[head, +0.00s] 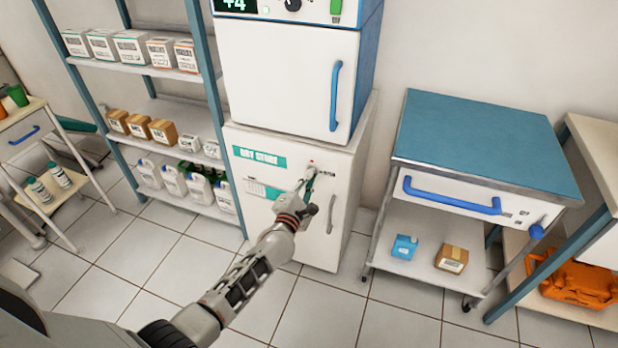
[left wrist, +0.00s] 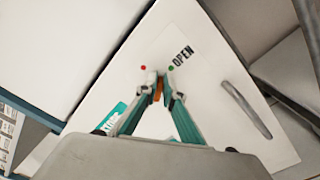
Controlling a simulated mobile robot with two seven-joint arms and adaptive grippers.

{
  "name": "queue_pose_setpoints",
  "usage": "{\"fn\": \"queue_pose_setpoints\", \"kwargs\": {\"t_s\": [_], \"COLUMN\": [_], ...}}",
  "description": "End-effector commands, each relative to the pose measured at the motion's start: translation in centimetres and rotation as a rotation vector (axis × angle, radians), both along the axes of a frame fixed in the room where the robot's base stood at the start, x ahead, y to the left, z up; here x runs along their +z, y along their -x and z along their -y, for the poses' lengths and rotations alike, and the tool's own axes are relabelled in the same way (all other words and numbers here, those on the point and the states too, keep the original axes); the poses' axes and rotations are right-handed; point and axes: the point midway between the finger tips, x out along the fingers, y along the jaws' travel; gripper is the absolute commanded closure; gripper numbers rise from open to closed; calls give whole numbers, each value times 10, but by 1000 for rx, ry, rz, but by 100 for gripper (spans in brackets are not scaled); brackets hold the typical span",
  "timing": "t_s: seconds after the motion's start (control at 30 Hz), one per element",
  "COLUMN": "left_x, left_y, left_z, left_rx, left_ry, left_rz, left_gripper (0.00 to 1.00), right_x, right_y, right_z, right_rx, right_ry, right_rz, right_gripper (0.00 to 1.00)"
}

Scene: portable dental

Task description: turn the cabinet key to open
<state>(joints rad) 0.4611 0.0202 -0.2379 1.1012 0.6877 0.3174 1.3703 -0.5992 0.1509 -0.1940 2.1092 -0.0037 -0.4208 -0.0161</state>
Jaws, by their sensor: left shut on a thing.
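The white lower cabinet (head: 285,220) carries a teal label reading "DRY STORE" and a grey bar handle (head: 331,214). My left gripper (head: 311,176) reaches the upper right of its door. In the left wrist view the fingertips (left wrist: 158,88) are shut on the small orange key (left wrist: 158,90), which is mostly hidden between them. A red dot (left wrist: 143,67) lies above left of the key and a green dot (left wrist: 171,68) above right, beside the printed word "OPEN" (left wrist: 183,55). The cabinet door looks closed. My right gripper is not in view.
A white unit with a blue handle (head: 335,95) stands on the cabinet. A shelf rack (head: 170,72) with boxes and jugs stands left. A blue-topped cart (head: 480,140) stands right, with clear tiled floor (head: 385,310) in front.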

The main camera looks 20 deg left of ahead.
Motion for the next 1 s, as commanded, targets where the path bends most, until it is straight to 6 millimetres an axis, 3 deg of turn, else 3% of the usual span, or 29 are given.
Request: {"fn": "queue_pose_setpoints", "kwargs": {"t_s": [0.5,1.0], "left_x": [-6,-8], "left_y": [0,0], "left_z": [1,0], "left_rx": [2,3], "left_ry": [-419,-560], "left_rz": [11,18], "left_gripper": [100,100], "right_x": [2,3], "right_y": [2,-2], "right_z": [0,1], "right_rx": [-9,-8], "right_ry": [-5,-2], "right_rz": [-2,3], "right_gripper": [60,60]}}
